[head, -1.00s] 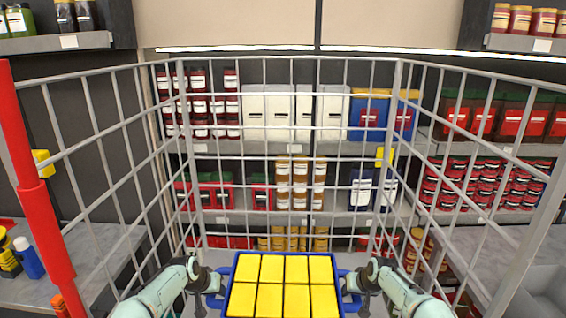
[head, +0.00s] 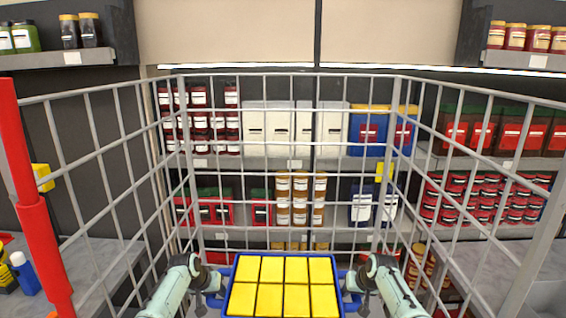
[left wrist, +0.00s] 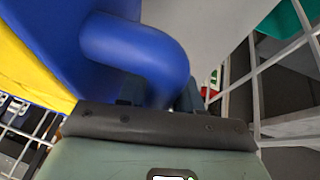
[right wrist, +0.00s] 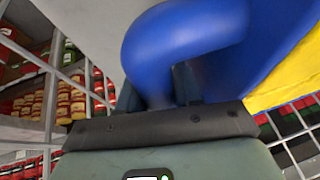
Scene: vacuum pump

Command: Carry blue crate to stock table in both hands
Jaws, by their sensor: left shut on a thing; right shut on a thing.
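The blue crate (head: 283,254) is at the bottom middle of the head view, filled with several yellow blocks (head: 270,285). My left gripper (head: 217,284) is shut on the crate's left handle, a thick blue loop that fills the left wrist view (left wrist: 135,50). My right gripper (head: 352,284) is shut on the right handle, also seen in the right wrist view (right wrist: 175,45). The crate looks level between both hands. Its underside is hidden. I cannot pick out the stock table for certain.
A grey wire mesh cage (head: 295,150) stands around the crate at the front and both sides. A red post (head: 40,230) is at the left. Grey counters (head: 100,275) lie beyond the mesh on the left and right. Shelves of jars and boxes (head: 290,165) line the back wall.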

